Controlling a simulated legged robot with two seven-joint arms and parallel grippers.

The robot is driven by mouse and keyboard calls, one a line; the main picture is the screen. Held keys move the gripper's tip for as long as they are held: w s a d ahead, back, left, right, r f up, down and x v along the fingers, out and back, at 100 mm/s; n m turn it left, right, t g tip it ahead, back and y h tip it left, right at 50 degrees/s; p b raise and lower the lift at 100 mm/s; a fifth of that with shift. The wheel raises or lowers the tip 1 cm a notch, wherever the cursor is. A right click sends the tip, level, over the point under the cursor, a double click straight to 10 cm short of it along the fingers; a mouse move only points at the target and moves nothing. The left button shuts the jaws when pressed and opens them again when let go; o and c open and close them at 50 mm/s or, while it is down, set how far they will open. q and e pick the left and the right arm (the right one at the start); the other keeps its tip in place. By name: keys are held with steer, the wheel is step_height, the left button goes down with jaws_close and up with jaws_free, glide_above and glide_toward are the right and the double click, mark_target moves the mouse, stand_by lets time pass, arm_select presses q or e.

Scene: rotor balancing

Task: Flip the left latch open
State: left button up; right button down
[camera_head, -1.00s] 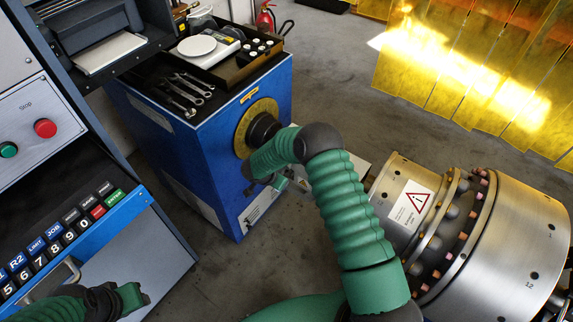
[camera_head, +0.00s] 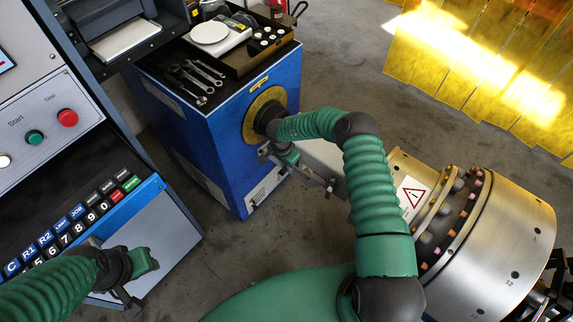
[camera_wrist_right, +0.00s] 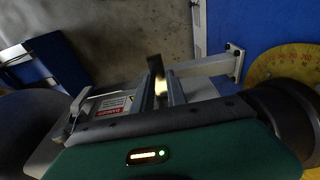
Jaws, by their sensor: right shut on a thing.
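My right arm reaches to the front of the blue cabinet (camera_head: 215,160), beside the yellow dial (camera_head: 262,115). In the right wrist view my right gripper (camera_wrist_right: 160,88) is shut on a narrow piece with a dark top and bright lower part, seemingly the left latch (camera_wrist_right: 155,66). A grey bar runs from beside it to a bracket (camera_wrist_right: 236,64) on the cabinet. My right arm partly hides this spot in the head view. My left gripper (camera_head: 128,285) is at lower left, in front of the keypad console; its jaws are not clear.
The keypad console (camera_head: 165,225) stands at left. Wrenches (camera_head: 205,75) and a white round scale (camera_head: 209,32) lie on the cabinet top. A large metal rotor (camera_head: 500,245) is at right, close to my right arm. Grey floor is open at the back.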

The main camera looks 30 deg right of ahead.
mark_target(283, 171)
steer(key=shift+w+d, duration=0.1)
steer(key=c, duration=1.7)
jaws_free()
steer(key=o, duration=0.4)
steer(key=shift+d+f, duration=0.1)
steer(key=r, duration=0.5)
steer(key=a+r, duration=0.1)
steer(key=r, duration=0.5)
steer(key=s+a+r, duration=0.1)
steer(key=r, duration=0.4)
steer(key=shift+a+r+p, duration=0.25)
steer(key=shift+r+p, duration=0.05)
